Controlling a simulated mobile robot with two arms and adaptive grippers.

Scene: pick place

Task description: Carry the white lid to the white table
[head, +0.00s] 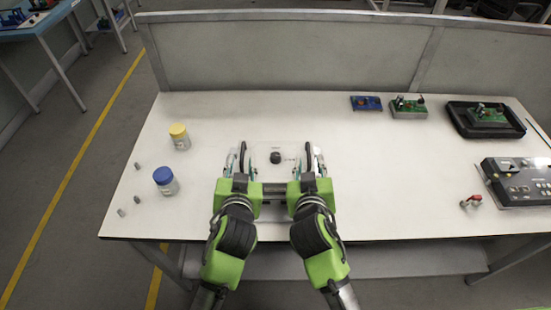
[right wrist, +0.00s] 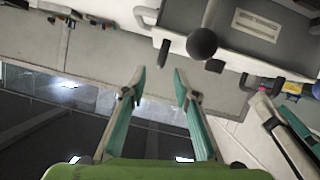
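The white lid (head: 262,153) with a round black knob is at the front middle of the white table (head: 370,180), between my two grippers. In the right wrist view it appears as a greyish panel (right wrist: 238,55) with the dark knob and a label. My left gripper (head: 238,153) is at the lid's left side, and my right gripper (head: 314,153) is at its right side. The left fingers also look apart. Whether the lid rests directly on the table is hard to tell.
A yellow-capped jar (head: 180,137) and a blue-capped jar (head: 166,181) stand at the left, near several small grey pieces. Circuit boards (head: 408,107), a black tray (head: 458,122), a control box (head: 520,183) and a red part (head: 472,201) are at the right. The table between is clear.

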